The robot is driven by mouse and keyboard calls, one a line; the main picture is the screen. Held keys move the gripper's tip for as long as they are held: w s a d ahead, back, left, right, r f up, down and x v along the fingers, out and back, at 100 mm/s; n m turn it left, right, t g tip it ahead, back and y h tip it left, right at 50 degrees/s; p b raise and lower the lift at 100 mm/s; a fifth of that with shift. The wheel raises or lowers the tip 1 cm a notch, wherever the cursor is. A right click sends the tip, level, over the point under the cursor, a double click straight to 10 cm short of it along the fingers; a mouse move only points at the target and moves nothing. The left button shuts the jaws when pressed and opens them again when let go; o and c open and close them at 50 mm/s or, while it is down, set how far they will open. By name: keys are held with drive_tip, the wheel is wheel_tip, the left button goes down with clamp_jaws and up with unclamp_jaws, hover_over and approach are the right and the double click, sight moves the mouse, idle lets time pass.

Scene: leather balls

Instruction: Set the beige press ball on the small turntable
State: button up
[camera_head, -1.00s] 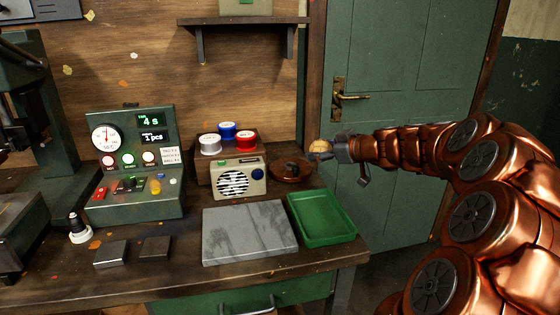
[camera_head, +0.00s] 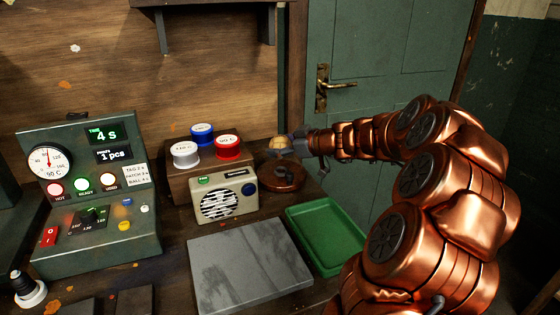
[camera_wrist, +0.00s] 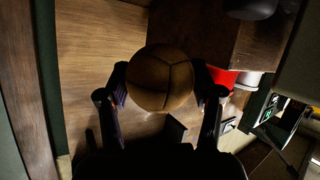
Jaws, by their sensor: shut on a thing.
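The beige ball (camera_head: 281,143) is held at the tip of my gripper (camera_head: 291,144), at the back right of the bench. In the wrist view the ball (camera_wrist: 160,78) sits between the two fingers of my gripper (camera_wrist: 160,90), with dark seams on its surface. The small turntable (camera_head: 268,177) is a round reddish-brown disc with a dark knob-like part on it. The ball is above the turntable in the head view, apart from it. Part of the turntable's far side is hard to see behind my gripper.
A beige radio-like box (camera_head: 225,196) stands left of the turntable. Blue, white and red spools (camera_head: 228,147) sit on a wooden box behind it. A green tray (camera_head: 326,236) and a grey stone slab (camera_head: 248,266) lie in front. A control panel (camera_head: 90,195) stands at left. A shelf overhangs the back.

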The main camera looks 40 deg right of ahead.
drive_tip(key=shift+f, duration=2.45)
drive_tip(key=o, duration=1.2)
drive_tip(key=b+v, duration=0.1)
drive_tip(key=v, duration=1.1)
